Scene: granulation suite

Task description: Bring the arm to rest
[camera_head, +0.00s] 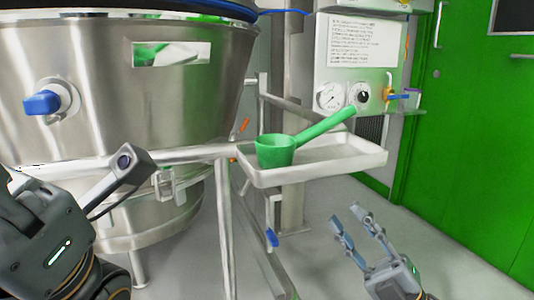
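My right gripper (358,228) shows at the lower right, with its two fingers apart and nothing between them. It is below and in front of the white tray, clear of it. My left arm comes in at the lower left in front of the steel vessel; its fingers do not show. A green scoop (277,150) rests in the white tray (318,168), its handle pointing up and to the right over the tray's far rim.
A large steel vessel (190,95) with a blue-handled valve (42,102) fills the left. A panel with gauges (331,96) stands behind the tray. A green door (480,130) is at the right. Grey floor (440,235) is free at the lower right.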

